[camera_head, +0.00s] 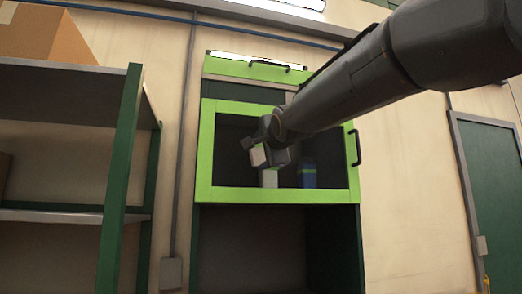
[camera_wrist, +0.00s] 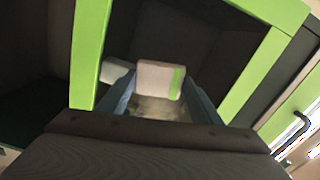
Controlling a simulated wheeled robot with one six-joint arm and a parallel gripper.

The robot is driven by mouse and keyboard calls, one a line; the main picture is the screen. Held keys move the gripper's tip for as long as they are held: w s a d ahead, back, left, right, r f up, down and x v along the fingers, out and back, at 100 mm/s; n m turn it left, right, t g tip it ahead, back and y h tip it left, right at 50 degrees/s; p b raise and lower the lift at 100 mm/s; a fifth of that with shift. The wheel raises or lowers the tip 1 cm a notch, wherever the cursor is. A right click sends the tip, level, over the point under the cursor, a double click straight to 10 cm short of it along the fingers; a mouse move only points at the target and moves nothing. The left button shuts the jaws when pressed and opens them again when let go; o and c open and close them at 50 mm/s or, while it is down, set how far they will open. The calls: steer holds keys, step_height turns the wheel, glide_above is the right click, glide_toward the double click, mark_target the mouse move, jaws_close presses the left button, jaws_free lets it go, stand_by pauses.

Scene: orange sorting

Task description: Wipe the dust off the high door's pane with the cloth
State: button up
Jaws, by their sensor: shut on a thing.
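The high door's green frame (camera_head: 280,195) surrounds a dark see-through pane (camera_head: 230,150) in the head view. The frame also shows in the wrist view (camera_wrist: 88,55). My gripper (camera_head: 262,150) is in front of the pane, near its middle. In the wrist view its two blue-grey fingers (camera_wrist: 160,90) are shut on a small pale cloth (camera_wrist: 155,78) with a green stripe. The cloth also shows at the arm's end in the head view (camera_head: 258,157). Whether it touches the pane is unclear. A mottled brownish patch, possibly dust, shows between the fingers.
A white item (camera_head: 269,178) and a blue bottle (camera_head: 308,173) show behind the pane. A dark handle (camera_head: 355,147) sits on the frame's right side. An open shelf rack (camera_head: 120,165) stands at left, with a cardboard box (camera_head: 45,32) on top.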

steer(key=p, duration=0.4)
steer(key=shift+w+d+r, duration=0.1)
steer(key=shift+d+r, duration=0.05)
steer(key=shift+d, duration=0.15)
steer(key=d+p, duration=0.1)
steer(key=p, duration=0.4)
steer(key=shift+w+d, duration=0.1)
steer(key=shift+d, duration=0.05)
steer(key=d+p, duration=0.1)
steer(key=p, duration=0.1)
steer(key=shift+w+p, duration=0.15)
steer(key=shift+p, duration=0.25)
steer(key=shift+d+p, duration=0.35)
steer(key=shift+p, duration=0.55)
steer(key=shift+w+d+p, duration=0.35)
steer(key=shift+d+p, duration=0.5)
steer(key=shift+p, duration=0.6)
steer(key=shift+w+d+p, duration=0.3)
steer(key=shift+d+p, duration=0.55)
steer(key=shift+p, duration=0.6)
